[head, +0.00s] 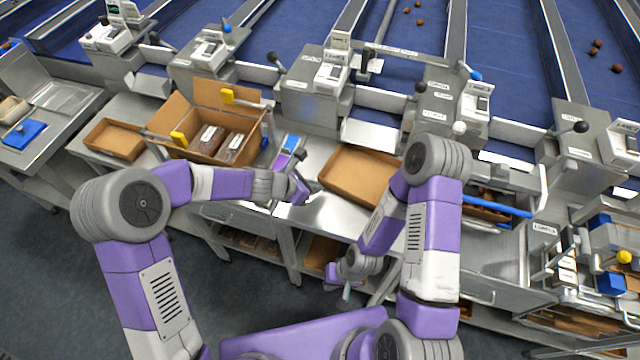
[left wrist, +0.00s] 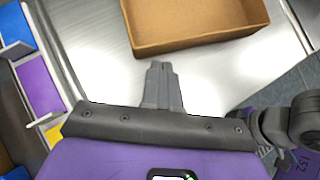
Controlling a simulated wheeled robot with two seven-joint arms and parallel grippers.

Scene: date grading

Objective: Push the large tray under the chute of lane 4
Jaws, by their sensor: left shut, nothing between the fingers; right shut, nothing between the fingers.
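The large tray (head: 350,185) is a shallow, empty brown cardboard tray on the steel bench, right of centre in the head view. A steel chute lip (head: 368,135) is just behind it; I cannot read its lane number with certainty. My left gripper (head: 308,190) is shut and empty, low over the bench at the tray's left side. In the left wrist view the shut fingers (left wrist: 160,72) point at the tray wall (left wrist: 195,42), with a small gap seeming to remain. My right gripper (head: 346,290) is shut and empty, low in front of the bench. My right arm hides the tray's right part.
An open carton (head: 197,147) with dark packs stands left of my left gripper, with a blue and purple item (head: 288,158) between. A smaller tray (head: 115,140) lies farther left. Lane machines (head: 315,95) line the back. A blue bar (head: 497,206) is at right.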

